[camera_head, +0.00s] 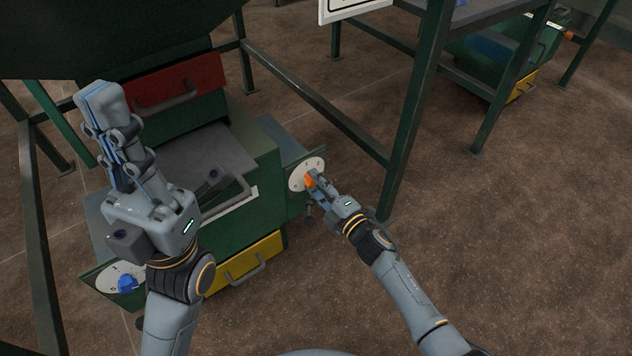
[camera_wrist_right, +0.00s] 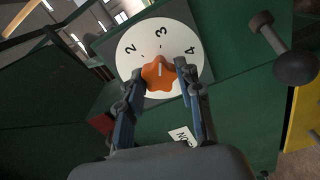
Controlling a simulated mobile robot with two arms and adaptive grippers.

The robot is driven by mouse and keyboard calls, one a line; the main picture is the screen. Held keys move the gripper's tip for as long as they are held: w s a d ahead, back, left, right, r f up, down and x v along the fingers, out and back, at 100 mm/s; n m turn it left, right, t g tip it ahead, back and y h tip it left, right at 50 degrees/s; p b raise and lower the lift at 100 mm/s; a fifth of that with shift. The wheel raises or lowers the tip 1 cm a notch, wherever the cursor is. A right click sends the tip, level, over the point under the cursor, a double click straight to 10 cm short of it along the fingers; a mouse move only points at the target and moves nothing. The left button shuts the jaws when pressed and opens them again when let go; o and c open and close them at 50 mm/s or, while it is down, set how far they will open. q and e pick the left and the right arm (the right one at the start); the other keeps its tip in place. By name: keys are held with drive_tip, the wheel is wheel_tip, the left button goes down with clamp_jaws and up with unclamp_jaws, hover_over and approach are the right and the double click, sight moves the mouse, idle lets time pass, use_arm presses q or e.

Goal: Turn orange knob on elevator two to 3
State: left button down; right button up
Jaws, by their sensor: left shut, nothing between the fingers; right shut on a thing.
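The orange knob (camera_head: 309,181) sits at the middle of a white numbered dial (camera_head: 296,178) on the green machine's right side. In the right wrist view the orange knob (camera_wrist_right: 159,75) shows a short white line, roughly pointing up towards the 3. The dial (camera_wrist_right: 185,35) shows 2, 3 and 4 there. My right gripper (camera_head: 316,186) is shut on the knob, one finger on each side; its fingers also show in the right wrist view (camera_wrist_right: 160,92). My left gripper (camera_head: 98,98) is shut and empty, raised at the left, pointing up and away from the dial.
A blue knob (camera_head: 128,284) on another white dial is at the lower left. The machine has a red drawer (camera_head: 178,82) and a yellow drawer (camera_head: 243,262) with handles. A green frame post (camera_head: 413,115) stands right of the dial. In the right wrist view a dark ball-ended handle (camera_wrist_right: 295,67) juts out.

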drive_tip(key=shift+f, duration=0.1)
idle(0.4)
drive_tip(key=o, duration=1.1)
drive_tip(key=shift+o, duration=0.2)
drive_tip(key=shift+d, duration=0.1)
drive_tip(key=v, duration=1.2)
